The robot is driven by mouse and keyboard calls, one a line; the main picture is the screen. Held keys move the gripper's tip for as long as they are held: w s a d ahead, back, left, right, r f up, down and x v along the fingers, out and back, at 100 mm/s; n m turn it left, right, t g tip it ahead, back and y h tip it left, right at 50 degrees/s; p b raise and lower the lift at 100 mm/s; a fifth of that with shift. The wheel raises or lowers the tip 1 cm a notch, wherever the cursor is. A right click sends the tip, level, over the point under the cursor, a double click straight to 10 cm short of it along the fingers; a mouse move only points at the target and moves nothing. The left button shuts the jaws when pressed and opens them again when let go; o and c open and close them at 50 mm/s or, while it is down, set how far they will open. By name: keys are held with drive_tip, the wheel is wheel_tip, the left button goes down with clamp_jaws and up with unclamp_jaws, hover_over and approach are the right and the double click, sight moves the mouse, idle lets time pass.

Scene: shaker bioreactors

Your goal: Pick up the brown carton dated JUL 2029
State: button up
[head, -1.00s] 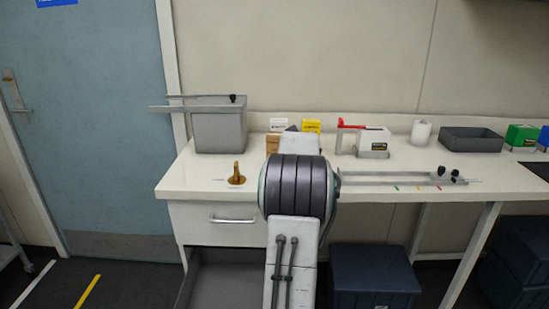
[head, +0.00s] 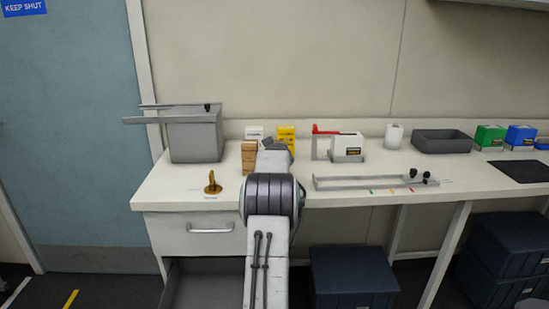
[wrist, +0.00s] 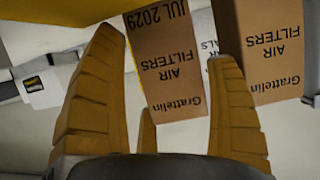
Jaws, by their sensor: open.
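A brown carton (wrist: 167,62) printed JUL 2029 and "Grattelin AIR FILTERS" shows upside down in the wrist view, between the fingers of my gripper (wrist: 166,48). The fingers are spread, and I see no grip on it. A second brown carton (wrist: 268,48) with the same "Grattelin AIR FILTERS" print is beyond the right finger; any date on it is out of view. In the head view one brown carton (head: 249,158) shows left of my arm on the bench; its print is unreadable there. My arm hides what is behind it, including most of the gripper.
A yellow box (head: 286,135) and a white box (head: 254,132) stand close behind. A grey bin (head: 195,140) is left, a brass-coloured stand (head: 212,184) in front. A labelled white box (head: 347,146) and a metal rail (head: 365,183) are right. A drawer below stands open.

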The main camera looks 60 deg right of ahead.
drive_tip(key=shift+w+d+f, duration=0.15)
drive_tip(key=shift+d+f, duration=0.05)
drive_tip(key=shift+d, duration=0.05)
drive_tip(key=shift+r, duration=0.1)
drive_tip(key=c, duration=0.9)
drive_tip(key=shift+r, duration=0.15)
drive_tip(key=shift+c, duration=0.2)
